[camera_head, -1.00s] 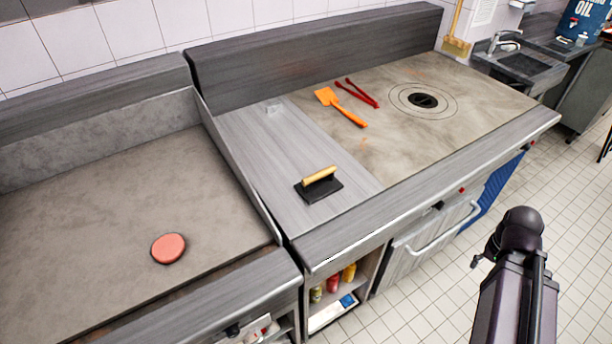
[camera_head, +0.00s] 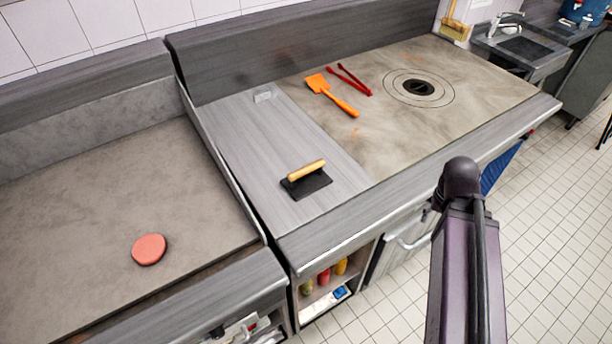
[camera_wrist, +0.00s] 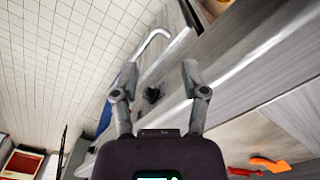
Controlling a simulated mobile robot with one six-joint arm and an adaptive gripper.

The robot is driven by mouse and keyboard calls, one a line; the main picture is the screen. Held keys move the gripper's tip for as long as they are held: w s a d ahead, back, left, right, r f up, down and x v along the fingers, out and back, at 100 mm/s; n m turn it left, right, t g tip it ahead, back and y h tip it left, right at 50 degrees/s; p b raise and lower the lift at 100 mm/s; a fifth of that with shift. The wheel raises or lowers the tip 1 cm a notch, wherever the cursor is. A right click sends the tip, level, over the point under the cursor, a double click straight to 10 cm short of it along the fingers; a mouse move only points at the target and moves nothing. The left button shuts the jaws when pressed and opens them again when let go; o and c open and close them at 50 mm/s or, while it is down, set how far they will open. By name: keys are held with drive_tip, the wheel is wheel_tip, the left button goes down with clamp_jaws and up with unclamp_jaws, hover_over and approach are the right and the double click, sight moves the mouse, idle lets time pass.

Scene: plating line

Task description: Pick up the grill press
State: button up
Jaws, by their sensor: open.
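The grill press (camera_head: 307,180) has a flat black plate and a light wooden handle on top. It lies on the grey metal counter section (camera_head: 240,138) in the head view, left of the stone-coloured cooktop. My gripper (camera_wrist: 158,80) shows in the wrist view with its two fingers spread apart and nothing between them. It is over the front side of the counter, near a bar handle and the tiled floor. The grill press does not clearly show in the wrist view. In the head view my arm rises at the lower right, apart from the press, and the gripper does not show.
An orange spatula (camera_head: 330,95) and red tongs (camera_head: 354,79) lie on the cooktop (camera_head: 400,130), right of the press. A raised divider separates the left griddle (camera_head: 80,215), which bears a reddish patty (camera_head: 149,249). Bottles (camera_head: 324,276) stand on a shelf below. Counter around the press is clear.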

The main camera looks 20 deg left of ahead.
drive_tip(key=shift+a, duration=0.2)
drive_tip(key=shift+o, duration=1.2)
wheel_tip(320, 180, up, 15)
drive_tip(key=m+g+h+p, duration=0.1)
drive_tip(key=m+h+p, duration=0.1)
drive_tip(key=m+p, duration=0.95)
hover_over(307, 167)
drive_tip(key=w+a+p, duration=0.2)
drive_tip(key=p, duration=0.1)
drive_tip(key=n, duration=0.4)
drive_tip(key=shift+s+d, duration=0.1)
drive_tip(key=shift+s, duration=0.1)
drive_tip(key=shift+f, duration=0.1)
drive_tip(key=f+b, duration=0.2)
drive_tip(key=d+f+b, duration=0.1)
drive_tip(key=f+b, duration=0.2)
drive_tip(key=s+f+b, duration=0.1)
drive_tip(key=f+b, duration=0.2)
drive_tip(key=shift+d+f, duration=0.15)
